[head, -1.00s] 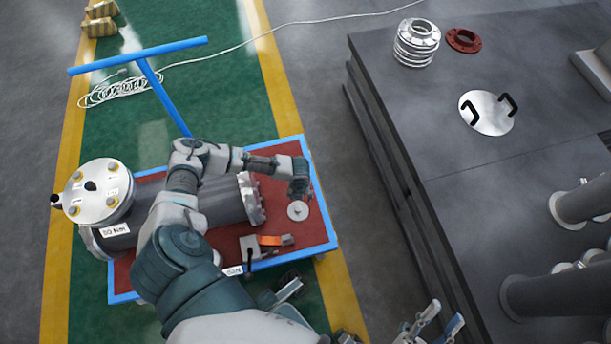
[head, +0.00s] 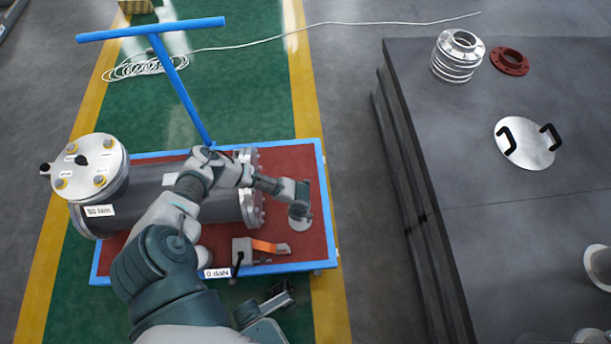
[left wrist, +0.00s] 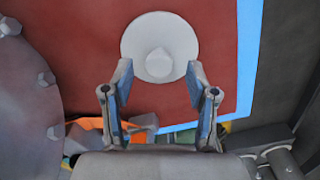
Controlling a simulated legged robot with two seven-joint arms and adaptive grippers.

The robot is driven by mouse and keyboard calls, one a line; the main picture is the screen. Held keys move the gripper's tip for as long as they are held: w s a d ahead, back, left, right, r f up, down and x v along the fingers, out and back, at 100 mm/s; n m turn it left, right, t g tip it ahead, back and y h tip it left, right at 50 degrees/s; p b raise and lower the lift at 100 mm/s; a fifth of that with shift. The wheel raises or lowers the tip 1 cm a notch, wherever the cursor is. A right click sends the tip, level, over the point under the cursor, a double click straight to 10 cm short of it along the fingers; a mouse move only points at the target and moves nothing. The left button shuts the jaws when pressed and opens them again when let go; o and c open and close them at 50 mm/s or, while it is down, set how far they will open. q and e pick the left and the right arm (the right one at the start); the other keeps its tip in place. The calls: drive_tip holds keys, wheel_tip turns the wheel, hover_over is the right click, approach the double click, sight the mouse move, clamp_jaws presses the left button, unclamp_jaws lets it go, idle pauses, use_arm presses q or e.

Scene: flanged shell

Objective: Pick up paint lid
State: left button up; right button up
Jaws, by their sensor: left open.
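The paint lid (head: 299,224) is a small light-grey disc on the cart's red top, near its right edge. My left gripper (head: 301,203) is over it and hides part of it in the head view. In the left wrist view the whole lid (left wrist: 160,30) shows with a round knob in its middle. The height gap to the lid is hard to tell.
The blue-rimmed cart (head: 326,205) also carries a grey flanged shell (head: 225,200), left of the lid, and a grey block with an orange part (head: 265,246) below the lid. A dark table (head: 450,160) at right holds a black-handled disc (head: 526,150), a flange stack and a red ring.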

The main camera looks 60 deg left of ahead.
use_arm(q)
drive_tip(key=f, duration=0.3)
drive_tip(key=shift+a+b, duration=0.25)
drive_tip(key=shift+b, duration=0.05)
drive_tip(key=shift+d+r, duration=0.2)
drive_tip(key=shift+r, duration=0.1)
drive_tip(key=shift+c, duration=0.2)
drive_tip(key=shift+d, duration=0.1)
drive_tip(key=c, duration=0.8)
clamp_jaws()
drive_tip(key=shift+a, duration=0.2)
